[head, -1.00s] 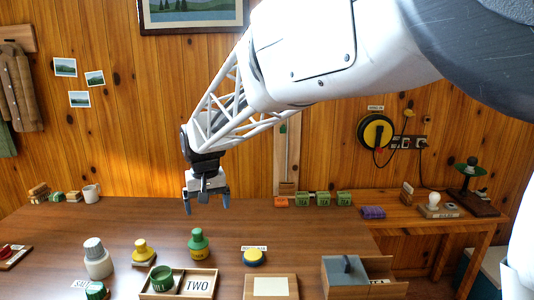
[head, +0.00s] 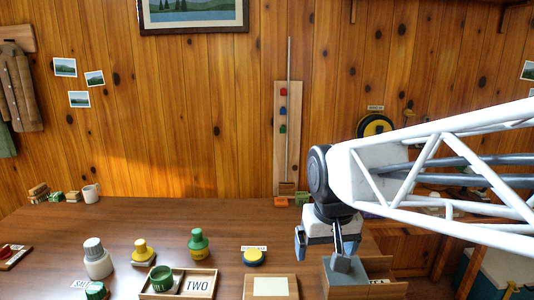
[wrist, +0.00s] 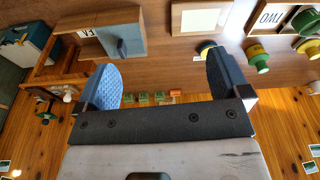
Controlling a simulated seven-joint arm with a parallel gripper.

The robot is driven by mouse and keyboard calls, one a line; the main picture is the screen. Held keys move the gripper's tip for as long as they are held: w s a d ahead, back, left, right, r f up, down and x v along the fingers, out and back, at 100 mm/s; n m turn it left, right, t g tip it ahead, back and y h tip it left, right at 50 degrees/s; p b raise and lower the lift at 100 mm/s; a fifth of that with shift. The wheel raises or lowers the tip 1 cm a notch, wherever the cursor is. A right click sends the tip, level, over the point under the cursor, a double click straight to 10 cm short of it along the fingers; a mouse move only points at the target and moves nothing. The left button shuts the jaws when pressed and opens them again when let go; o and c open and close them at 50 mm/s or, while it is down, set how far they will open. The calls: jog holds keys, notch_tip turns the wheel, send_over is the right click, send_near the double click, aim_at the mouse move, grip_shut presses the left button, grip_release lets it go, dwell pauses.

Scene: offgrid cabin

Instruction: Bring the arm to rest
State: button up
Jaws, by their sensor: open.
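My gripper (head: 328,246) is open, with its two blue fingers pointing down and nothing seen between them. In the wrist view the two blue fingers (wrist: 163,85) stand wide apart. My white lattice arm reaches in from the right and hides part of the side bench.
The wooden table (head: 130,225) holds a white bottle (head: 97,262), a green-and-yellow stamp (head: 198,245), a yellow knob (head: 140,250), a TWO tray (head: 215,283) and a blue-and-yellow button (head: 254,257). A white mug (head: 91,193) stands at the back left.

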jog(key=s+d+f, duration=0.2)
jog(key=s+d, duration=0.1)
jog(key=s, duration=0.3)
jog(key=s+d+f+m, duration=0.1)
jog(key=s+d+f, duration=0.1)
jog(key=s+d, duration=0.2)
jog(key=shift+s+t, duration=0.3)
jog(key=shift+s, duration=0.9)
